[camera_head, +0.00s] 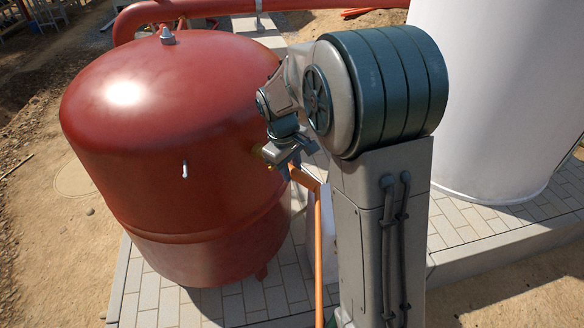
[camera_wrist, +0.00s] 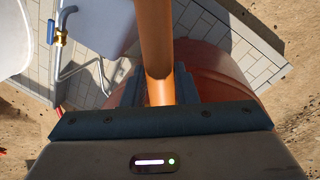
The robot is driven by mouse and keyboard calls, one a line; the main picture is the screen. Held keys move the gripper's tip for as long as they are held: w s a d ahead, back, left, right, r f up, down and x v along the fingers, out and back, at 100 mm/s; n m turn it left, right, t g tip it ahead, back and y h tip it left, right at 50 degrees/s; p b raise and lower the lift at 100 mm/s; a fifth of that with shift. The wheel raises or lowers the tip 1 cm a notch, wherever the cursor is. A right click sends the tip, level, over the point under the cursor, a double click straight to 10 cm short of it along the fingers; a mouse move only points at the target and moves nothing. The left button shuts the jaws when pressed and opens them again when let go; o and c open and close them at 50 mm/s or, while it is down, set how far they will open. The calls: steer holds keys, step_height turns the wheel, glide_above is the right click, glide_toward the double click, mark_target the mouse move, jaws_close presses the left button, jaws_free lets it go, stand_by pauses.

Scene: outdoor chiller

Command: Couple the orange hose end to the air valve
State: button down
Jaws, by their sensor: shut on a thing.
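The orange hose (camera_wrist: 152,35) runs up from between my gripper's (camera_wrist: 158,85) two fingers in the wrist view. My gripper is shut on it. In the head view my gripper (camera_head: 288,160) is close to the right side of the red tank, and the orange hose (camera_head: 318,245) hangs down below it. A small brass fitting (camera_head: 258,150) shows at the tank's side beside my gripper; I cannot tell whether it is the air valve or whether the hose touches it. The hose end is hidden by my gripper.
The red tank (camera_head: 165,130) stands on pavers (camera_head: 160,300) and shows behind the hose in the wrist view (camera_wrist: 222,62). A large white tank (camera_head: 500,100) is at right. A brass valve with a blue handle (camera_wrist: 60,34) is on a pipe at upper left in the wrist view.

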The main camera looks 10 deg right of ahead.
steer(key=shift+w+a, duration=0.1)
steer(key=shift+w, duration=0.1)
steer(key=shift+w+a, duration=0.25)
steer(key=shift+w, duration=0.15)
steer(key=shift+w+a, duration=0.1)
steer(key=c, duration=0.6)
jaws_free()
steer(key=shift+r, duration=0.1)
steer(key=r+p, duration=0.1)
steer(key=r, duration=0.1)
steer(key=r+p, duration=0.2)
steer(key=a+r+p, duration=0.1)
steer(key=r+p, duration=0.1)
steer(key=r, duration=0.1)
steer(key=shift+s, duration=0.3)
steer(key=shift+f, duration=0.1)
